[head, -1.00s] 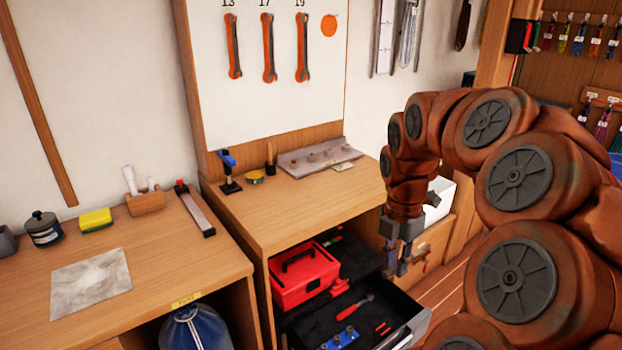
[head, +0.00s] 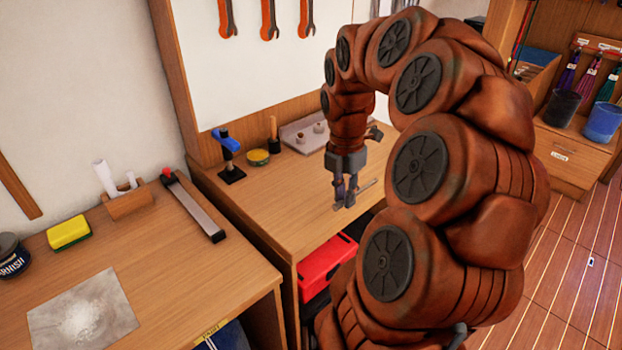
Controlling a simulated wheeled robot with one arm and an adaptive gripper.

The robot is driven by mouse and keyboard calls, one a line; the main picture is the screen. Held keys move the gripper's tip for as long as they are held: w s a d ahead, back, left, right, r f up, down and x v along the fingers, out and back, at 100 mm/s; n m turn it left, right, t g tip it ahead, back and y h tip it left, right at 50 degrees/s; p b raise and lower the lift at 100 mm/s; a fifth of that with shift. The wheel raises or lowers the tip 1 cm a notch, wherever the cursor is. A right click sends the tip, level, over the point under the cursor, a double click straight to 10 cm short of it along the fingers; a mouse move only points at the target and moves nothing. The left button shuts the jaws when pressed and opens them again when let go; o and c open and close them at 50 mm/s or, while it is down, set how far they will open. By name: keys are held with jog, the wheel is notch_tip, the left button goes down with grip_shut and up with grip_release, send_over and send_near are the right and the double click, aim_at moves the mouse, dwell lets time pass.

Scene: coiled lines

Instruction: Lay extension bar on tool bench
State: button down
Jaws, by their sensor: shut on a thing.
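The tool bench (head: 265,205) is the wooden bench below the white tool board. My gripper (head: 345,205) points down over its right part, near the front edge. It is shut on a thin grey metal bar, the extension bar (head: 367,184), which sticks out to the right of the fingers, with a short end showing at the left. The fingers hide the bar's middle. The bar is at or just above the bench top; I cannot tell whether it touches.
A red toolbox (head: 322,266) sits below. A lower bench (head: 165,265) is at left.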

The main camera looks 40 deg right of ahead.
jog(key=p, duration=0.2)
send_over(306, 197)
jog(key=shift+f, duration=0.55)
jog(key=shift+w+f+p, duration=0.1)
jog(key=shift+f+p, duration=0.55)
jog(key=shift+f, duration=1.15)
jog(key=shift+f, duration=0.1)
jog(key=c, duration=1.1)
grip_release()
notch_tip(306, 197, up, 12)
jog(key=b, duration=0.2)
jog(key=shift+w, duration=0.4)
